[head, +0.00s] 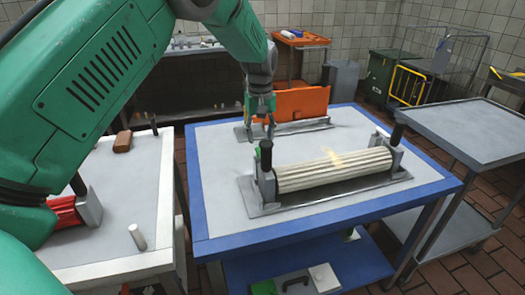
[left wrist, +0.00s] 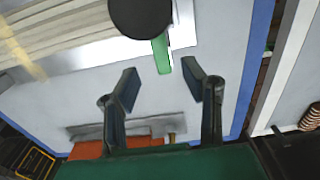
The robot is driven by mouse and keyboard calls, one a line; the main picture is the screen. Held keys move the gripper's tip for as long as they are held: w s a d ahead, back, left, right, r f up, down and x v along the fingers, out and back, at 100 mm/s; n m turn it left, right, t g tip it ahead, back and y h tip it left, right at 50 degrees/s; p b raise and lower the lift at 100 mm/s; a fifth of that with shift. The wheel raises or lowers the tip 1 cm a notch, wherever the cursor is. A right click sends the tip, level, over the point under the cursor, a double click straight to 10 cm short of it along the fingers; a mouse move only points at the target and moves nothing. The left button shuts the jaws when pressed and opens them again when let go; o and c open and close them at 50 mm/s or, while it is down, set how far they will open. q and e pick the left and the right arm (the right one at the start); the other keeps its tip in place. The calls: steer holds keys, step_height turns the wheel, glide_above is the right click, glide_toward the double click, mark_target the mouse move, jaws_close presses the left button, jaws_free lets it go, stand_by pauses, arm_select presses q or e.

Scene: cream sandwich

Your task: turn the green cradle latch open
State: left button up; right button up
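The green cradle latch (left wrist: 162,55) is a narrow green bar in the left wrist view. It shows just below a round black knob (left wrist: 140,14), which partly covers it. In the head view, the grey cradle (head: 268,192) holds a cream ribbed roller (head: 335,172), with an upright black knob (head: 265,152) at its left end. I cannot make out the latch clearly there. My left gripper (head: 262,130) hangs behind that knob. In the left wrist view, its two fingers (left wrist: 160,82) are apart and empty, with the latch ahead of the gap. My right gripper is not in view.
An orange panel (head: 292,103) stands behind my left gripper on the blue-edged table (head: 222,215). A white table (head: 140,195) is at the left, with a red part (head: 65,212) and a small white cylinder (head: 137,237). A grey cart (head: 465,130) stands at the right.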

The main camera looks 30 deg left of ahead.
mark_target(259, 153)
arm_select(q)
steer(key=f, duration=0.2)
steer(key=a+f, duration=0.1)
steer(key=f, duration=0.1)
steer(key=shift+s+f, duration=0.1)
steer(key=shift+f, duration=0.2)
steer(key=shift+d+f, duration=0.3)
steer(key=shift+d, duration=0.75)
steer(key=shift+a, duration=0.45)
jaws_close()
steer(key=shift+a, duration=0.25)
